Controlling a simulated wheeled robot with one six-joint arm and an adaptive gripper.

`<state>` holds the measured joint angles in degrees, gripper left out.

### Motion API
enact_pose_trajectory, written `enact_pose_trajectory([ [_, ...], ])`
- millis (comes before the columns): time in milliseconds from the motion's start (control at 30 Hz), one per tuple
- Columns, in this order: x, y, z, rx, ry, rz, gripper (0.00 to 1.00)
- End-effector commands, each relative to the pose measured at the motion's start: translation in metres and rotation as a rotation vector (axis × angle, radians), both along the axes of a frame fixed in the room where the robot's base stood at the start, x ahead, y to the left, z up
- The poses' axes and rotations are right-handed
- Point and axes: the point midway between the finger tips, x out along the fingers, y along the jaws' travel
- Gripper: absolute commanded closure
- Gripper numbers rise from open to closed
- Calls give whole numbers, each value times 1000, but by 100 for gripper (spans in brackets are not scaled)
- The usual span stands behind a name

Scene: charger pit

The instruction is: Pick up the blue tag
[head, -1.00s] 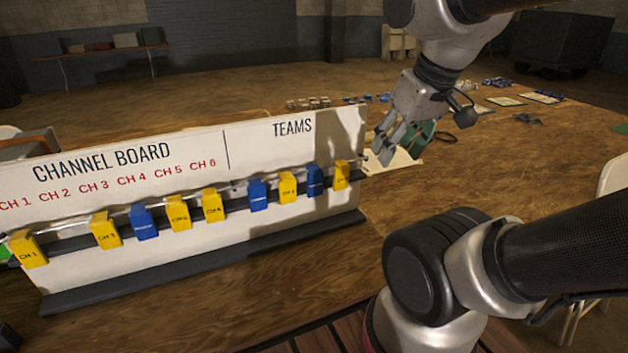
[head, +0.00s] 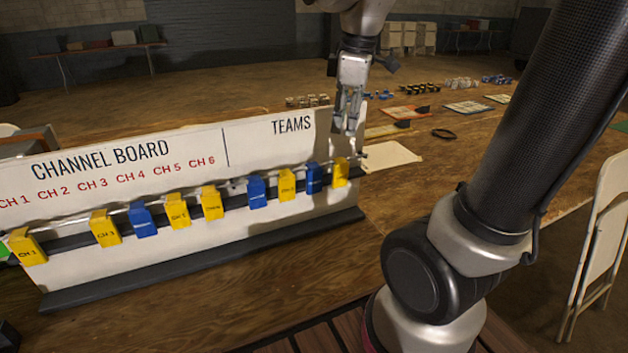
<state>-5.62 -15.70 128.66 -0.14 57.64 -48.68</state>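Three blue tags hang on the rail of the white channel board: one at the left (head: 143,219), one in the middle (head: 257,192) and one near the right end (head: 314,178). Yellow tags hang between them, with one yellow tag (head: 341,172) just right of the rightmost blue tag. My gripper (head: 347,122) points down at the board's upper right corner, above and slightly right of the rightmost blue tag. Its fingers look apart with nothing between them. It does not appear to touch any tag; its exact depth relative to the board is hard to tell.
The channel board (head: 270,150) stands on a wooden table (head: 410,195). A pale sheet (head: 390,157), a black ring (head: 443,134) and several trays and small items lie behind it to the right. A folding chair (head: 602,230) is at the right edge.

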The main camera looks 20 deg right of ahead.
Motion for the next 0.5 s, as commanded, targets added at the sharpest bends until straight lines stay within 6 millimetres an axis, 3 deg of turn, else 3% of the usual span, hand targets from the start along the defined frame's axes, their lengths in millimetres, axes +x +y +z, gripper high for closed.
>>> enact_pose_trajectory([
  [100, 40, 15, -16, -39, 63, 265, 68],
  [200, 64, 25, -27, -59, 97, 441, 68],
  [333, 81, 32, -38, -70, 121, 576, 68],
  [500, 86, 34, -55, -72, 131, 623, 68],
])
